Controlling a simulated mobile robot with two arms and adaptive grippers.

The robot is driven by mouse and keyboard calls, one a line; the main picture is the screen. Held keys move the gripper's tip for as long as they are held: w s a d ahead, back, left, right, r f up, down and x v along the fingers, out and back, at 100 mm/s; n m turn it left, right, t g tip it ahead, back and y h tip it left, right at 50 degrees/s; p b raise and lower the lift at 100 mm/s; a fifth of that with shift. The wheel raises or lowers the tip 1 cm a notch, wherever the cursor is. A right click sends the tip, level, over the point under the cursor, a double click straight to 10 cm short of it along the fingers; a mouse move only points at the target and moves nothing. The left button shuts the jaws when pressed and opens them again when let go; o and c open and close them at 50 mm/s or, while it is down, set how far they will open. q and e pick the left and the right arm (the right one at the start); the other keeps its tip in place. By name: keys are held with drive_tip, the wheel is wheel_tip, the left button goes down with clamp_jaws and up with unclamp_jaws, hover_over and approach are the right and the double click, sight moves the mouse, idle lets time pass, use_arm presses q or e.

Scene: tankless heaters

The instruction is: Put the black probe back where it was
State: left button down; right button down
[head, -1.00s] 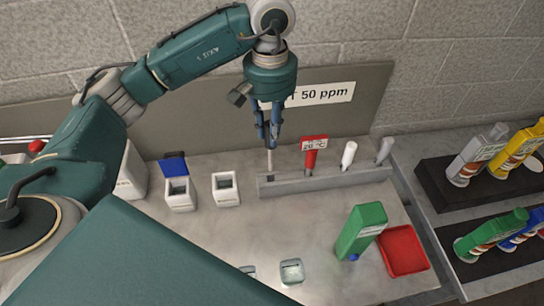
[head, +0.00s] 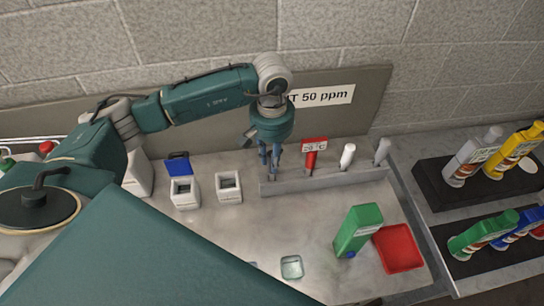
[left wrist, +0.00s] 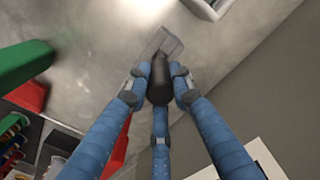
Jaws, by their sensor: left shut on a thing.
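My left gripper (head: 270,165) is shut on the black probe, low over the left end of the grey rack (head: 325,184). In the left wrist view the black probe (left wrist: 160,80) stands between the blue fingers, and the rack's pale end block (left wrist: 170,45) shows just beyond it. The fingers hide the probe in the head view. I cannot tell how deep its tip sits in the rack. A red probe with a display (head: 313,155), a white probe (head: 347,156) and a grey probe (head: 382,151) stand in the rack to the right. My right gripper is not in view.
Two white open containers (head: 229,188) stand left of the rack, one with a blue lid (head: 178,163). In front are a small glass dish (head: 291,267), a green box (head: 357,230) and a red tray (head: 399,249). Bottles in dark holders stand at right.

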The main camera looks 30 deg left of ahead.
use_arm(q)
drive_tip(key=shift+f, duration=0.15)
drive_tip(key=c, duration=1.5)
unclamp_jaws()
drive_tip(key=shift+r, duration=0.35)
wheel_tip(320, 180, up, 11)
drive_tip(key=b, duration=0.4)
drive_tip(key=shift+b, duration=0.3)
drive_tip(key=shift+r, duration=0.4)
